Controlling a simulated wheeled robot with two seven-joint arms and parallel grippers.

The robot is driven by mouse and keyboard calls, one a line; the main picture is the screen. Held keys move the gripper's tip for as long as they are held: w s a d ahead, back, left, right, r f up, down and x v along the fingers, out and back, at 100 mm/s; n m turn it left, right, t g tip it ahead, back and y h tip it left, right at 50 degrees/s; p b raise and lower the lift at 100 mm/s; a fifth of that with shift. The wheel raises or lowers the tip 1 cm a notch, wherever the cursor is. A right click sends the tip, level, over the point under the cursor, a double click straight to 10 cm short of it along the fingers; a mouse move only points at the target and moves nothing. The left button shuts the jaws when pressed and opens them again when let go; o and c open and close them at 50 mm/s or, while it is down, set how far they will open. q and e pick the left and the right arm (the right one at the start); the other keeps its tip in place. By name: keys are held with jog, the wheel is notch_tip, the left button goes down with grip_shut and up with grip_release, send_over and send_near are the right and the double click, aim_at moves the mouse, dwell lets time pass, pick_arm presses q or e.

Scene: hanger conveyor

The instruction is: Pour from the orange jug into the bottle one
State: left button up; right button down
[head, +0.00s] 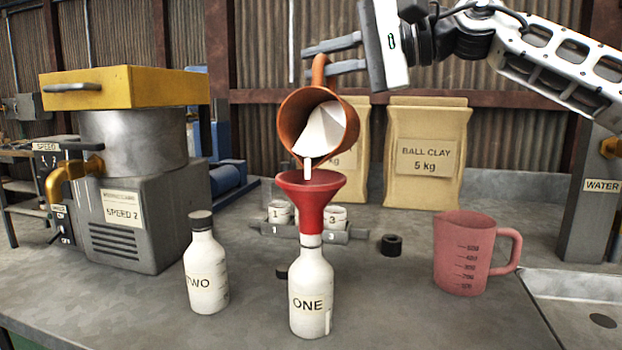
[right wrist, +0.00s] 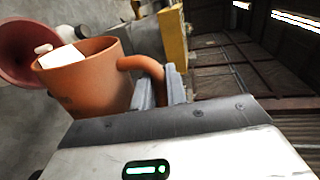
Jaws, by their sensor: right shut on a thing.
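The orange jug (head: 290,122) is tilted over the red funnel (head: 322,190), with white liquid inside and a thin white stream falling from its lip into the funnel. The funnel stands in the neck of the bottle labelled ONE (head: 311,290), which is upright on the bench. A white streak shows on the lower right of that bottle. My right gripper (head: 333,58) is shut on the jug's handle; in the right wrist view the fingers (right wrist: 160,88) grip the handle beside the orange jug (right wrist: 85,85). My left gripper is not in view.
A capped bottle TWO (head: 206,275) stands left of bottle ONE. A pink measuring jug (head: 466,255) stands at the right near a sink (head: 575,290). A rack (head: 290,232) with small cups and a black cap (head: 391,245) lie behind. A grey mixing machine (head: 150,225) fills the left.

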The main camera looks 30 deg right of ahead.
jog(key=d+r+m+p, duration=0.1)
jog(key=p, duration=0.2)
jog(key=shift+w, duration=0.4)
jog(key=w+d+m+p, duration=0.1)
jog(key=p, duration=0.2)
jog(key=d+r+m+p, duration=0.1)
jog(key=p, duration=0.2)
jog(key=shift+w+r+g+y, duration=0.25)
jog(key=shift+w+g+y, duration=0.05)
jog(key=shift+w, duration=0.1)
jog(key=shift+w+d+m+p, duration=0.2)
jog(key=shift+d+m+p, duration=0.1)
jog(key=shift+p, duration=0.6)
jog(key=shift+w+d+f, duration=0.1)
jog(key=shift+w+d, duration=0.05)
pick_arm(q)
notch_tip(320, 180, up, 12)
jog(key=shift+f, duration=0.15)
pick_arm(e)
jog(key=shift+f+m+y, duration=0.25)
jog(key=shift+m+y, duration=0.05)
